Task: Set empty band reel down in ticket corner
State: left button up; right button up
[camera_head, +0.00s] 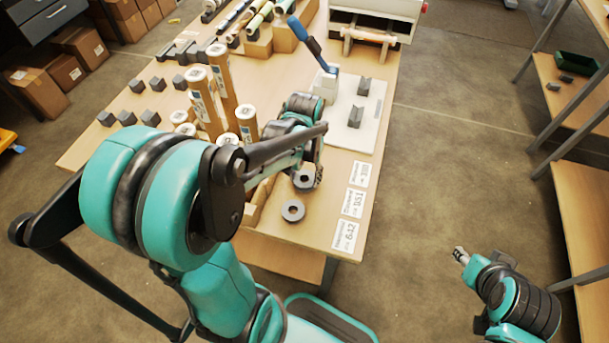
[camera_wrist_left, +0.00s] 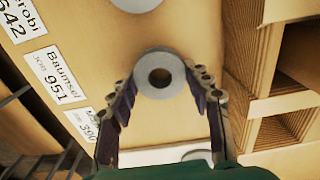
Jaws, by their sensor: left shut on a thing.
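My left gripper (camera_head: 309,176) is over the near right part of the table, shut on a grey ring-shaped reel (camera_wrist_left: 160,57). In the left wrist view the reel sits between the two fingertips, its empty round hole facing the camera. It also shows in the head view (camera_head: 299,185), partly covered by the gripper. A second grey ring (camera_head: 285,213) lies on the table nearer the front edge. Three white printed tickets (camera_head: 353,203) lie in a row along the table's right edge, right of the reel. My right gripper (camera_head: 461,256) is off the table at lower right; its fingers are too small to read.
Upright brown rolls (camera_head: 220,75) and small dark blocks (camera_head: 106,118) stand on the left of the table (camera_head: 120,155). A white board with a blue-handled lever (camera_head: 306,38) lies beyond my left gripper. A white machine (camera_head: 375,25) stands at the back. Shelving is at the right.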

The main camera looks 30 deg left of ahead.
pick_arm(q)
jog(key=shift+f, duration=0.15)
jog(key=o, duration=1.2)
jog(key=shift+c, duration=0.2)
jog(key=shift+r, duration=0.25)
notch_tip(320, 180, up, 12)
jog(key=f+p, duration=0.1)
jog(key=p, duration=0.3)
jog(key=s+d+r+m+t, duration=0.2)
jog(key=s+d+t, duration=0.3)
jog(key=d+t, duration=0.2)
jog(key=shift+s+d+m, duration=0.2)
jog(key=shift+d+m, duration=0.1)
jog(key=shift+d, duration=0.25)
